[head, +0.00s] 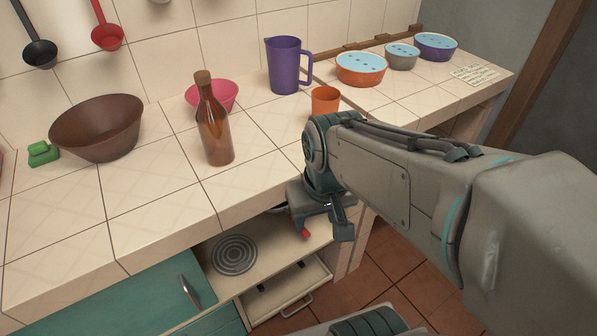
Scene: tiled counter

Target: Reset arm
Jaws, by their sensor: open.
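My arm reaches in from the right side of the head view. My gripper (322,231) hangs at the front edge of the tiled counter (150,205), pointing down over the lower shelf and drawer. It is open, and I see nothing between its fingers. A dark item behind the gripper on the lower shelf is mostly hidden.
On the counter stand a brown bowl (97,130), a brown bottle (214,125), a pink bowl (228,95), a purple pitcher (284,66), an orange cup (325,101) and several lidded bowls. Below are a coiled plate (234,255) and an open drawer (288,290).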

